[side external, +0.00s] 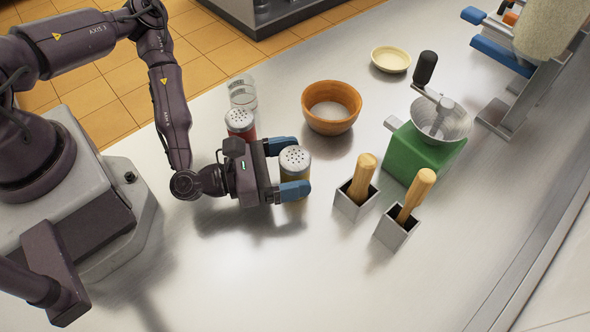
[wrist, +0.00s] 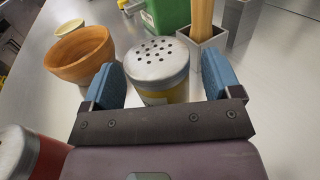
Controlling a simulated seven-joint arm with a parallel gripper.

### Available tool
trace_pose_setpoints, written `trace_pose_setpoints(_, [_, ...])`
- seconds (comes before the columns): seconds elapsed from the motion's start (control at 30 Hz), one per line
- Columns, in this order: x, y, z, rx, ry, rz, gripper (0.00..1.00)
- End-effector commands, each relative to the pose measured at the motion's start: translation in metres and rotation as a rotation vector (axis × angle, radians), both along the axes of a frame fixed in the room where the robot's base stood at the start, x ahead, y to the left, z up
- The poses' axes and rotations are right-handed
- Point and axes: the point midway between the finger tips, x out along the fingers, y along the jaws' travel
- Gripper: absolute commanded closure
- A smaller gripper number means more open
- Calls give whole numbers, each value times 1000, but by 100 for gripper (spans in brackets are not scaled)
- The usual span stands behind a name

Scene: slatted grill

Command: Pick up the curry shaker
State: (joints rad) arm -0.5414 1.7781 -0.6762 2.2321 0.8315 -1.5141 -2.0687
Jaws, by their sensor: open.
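The curry shaker (side external: 295,160) has a silver lid with holes and a yellow body, and stands upright on the metal counter. It also shows in the wrist view (wrist: 158,66), between the two blue fingers. My gripper (side external: 290,168) is open, with one finger on each side of the shaker. I cannot tell whether either finger touches it. A second shaker (side external: 240,122) with a red body and a similar holed lid stands behind my gripper; it shows at the lower left of the wrist view (wrist: 18,152).
A clear glass (side external: 242,92) stands behind the red shaker. A wooden bowl (side external: 331,106), a small pale dish (side external: 390,60) and a green grinder (side external: 425,145) stand beyond. Two metal holders with wooden handles (side external: 362,180) (side external: 412,198) are to the right. The counter's front is clear.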

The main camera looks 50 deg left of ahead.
Motion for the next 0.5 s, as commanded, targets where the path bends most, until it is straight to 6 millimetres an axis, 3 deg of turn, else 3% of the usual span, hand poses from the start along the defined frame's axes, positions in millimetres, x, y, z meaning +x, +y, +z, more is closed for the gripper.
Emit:
trace_pose_setpoints(0.33, [7,-4,0,0,1,-2,16])
trace_pose_setpoints(0.37, [7,-4,0,0,1,-2,18])
trace_pose_setpoints(0.5, [7,-4,0,0,0,-2,51])
